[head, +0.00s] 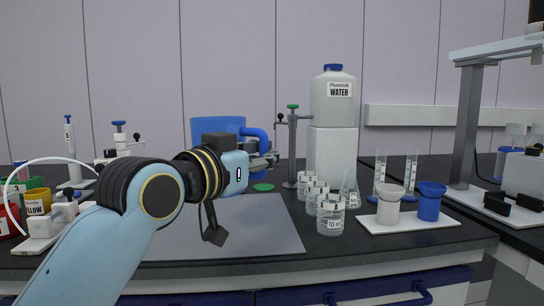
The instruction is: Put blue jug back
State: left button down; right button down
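The blue jug (218,126) shows at the middle left in the head view, behind my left forearm and gripper. Its upper body and its curved handle (258,134) on the right side are visible. My arm hides its lower part and base, so I cannot tell whether it stands on the bench or is held above it. My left gripper (268,160) is at the lower end of the handle. The fingers overlap in view, and their closure on the handle is not clear. My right gripper is out of view.
A green disc (263,187) lies behind the grey mat (235,235). Coloured containers (37,205) stand left. The mat's right part is clear.

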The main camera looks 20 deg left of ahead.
pick_arm(q)
jog(key=s+a+f, duration=0.1)
jog(key=a, duration=0.1)
jog(key=s+a+f, duration=0.1)
jog(key=a+f, duration=0.1)
jog(key=a, duration=0.1)
jog(key=s+a+f+p, duration=0.1)
jog(key=a+f, duration=0.1)
jog(key=a, duration=0.1)
jog(key=shift+a, duration=0.1)
notch_tip(320, 180, down, 3)
jog(key=shift+r+b, duration=0.15)
jog(key=shift+b, duration=0.3)
jog(key=shift+f, duration=0.5)
jog(key=shift+w, duration=0.1)
jog(key=shift+f, duration=0.15)
jog(key=c, duration=1.5)
grip_release()
